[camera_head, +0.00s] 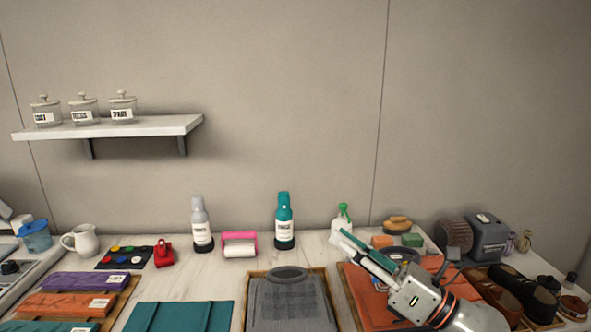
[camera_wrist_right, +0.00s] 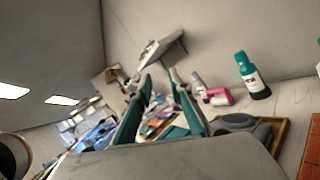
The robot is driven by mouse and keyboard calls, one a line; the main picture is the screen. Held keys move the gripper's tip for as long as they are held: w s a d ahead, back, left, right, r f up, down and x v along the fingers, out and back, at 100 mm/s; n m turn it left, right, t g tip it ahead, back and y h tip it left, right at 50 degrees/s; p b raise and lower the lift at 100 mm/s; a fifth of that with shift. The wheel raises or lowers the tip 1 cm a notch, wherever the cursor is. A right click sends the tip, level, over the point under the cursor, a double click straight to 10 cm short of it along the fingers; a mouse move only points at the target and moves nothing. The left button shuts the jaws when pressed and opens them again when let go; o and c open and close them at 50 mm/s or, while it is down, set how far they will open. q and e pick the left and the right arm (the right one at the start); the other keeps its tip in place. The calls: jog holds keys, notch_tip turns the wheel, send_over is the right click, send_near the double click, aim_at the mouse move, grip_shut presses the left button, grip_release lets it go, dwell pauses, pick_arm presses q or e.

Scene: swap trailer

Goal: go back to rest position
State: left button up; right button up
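My right gripper (camera_head: 338,236) reaches in from the lower right of the head view, over the orange cloth (camera_head: 372,302) in a wooden tray. Its two green-padded fingers point up and left. The right wrist view shows the same gripper (camera_wrist_right: 165,84) with a clear gap between its fingers and nothing held. My left gripper and arm are not in the head view.
A counter holds a grey folded garment (camera_head: 290,305) in a tray, a teal cloth (camera_head: 180,316), a teal bottle (camera_head: 284,222), a grey bottle (camera_head: 201,225) and a spray bottle (camera_head: 342,217). Shoes (camera_head: 505,290) lie at right. A wall shelf (camera_head: 110,127) holds three jars.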

jog(key=s+d+f+m+t+h, duration=0.1)
jog(key=d+f+m+t+h, duration=0.1)
jog(key=d+f+m+h, duration=0.9)
jog(key=s+d+f+m+t+h, duration=0.15)
jog(key=d+f+m+h, duration=0.5)
jog(key=m, duration=0.95)
jog(key=s+d+f+m+g+h, duration=0.2)
jog(key=s+d+f+m+g, duration=0.25)
jog(key=s+f, duration=0.45)
jog(key=s+d+f+m+g+h, duration=0.3)
jog(key=s+d+f+g, duration=0.3)
jog(key=s, duration=0.4)
jog(key=w+a+f+m+t+y, duration=0.1)
jog(key=a+f+t+y, duration=0.3)
jog(key=a+f+y, duration=0.4)
jog(key=shift+w+a+f+m+t, duration=0.25)
jog(key=shift+a+f+m, duration=0.6)
jog(key=shift+a+f, duration=3.25)
jog(key=shift+a+r, duration=0.6)
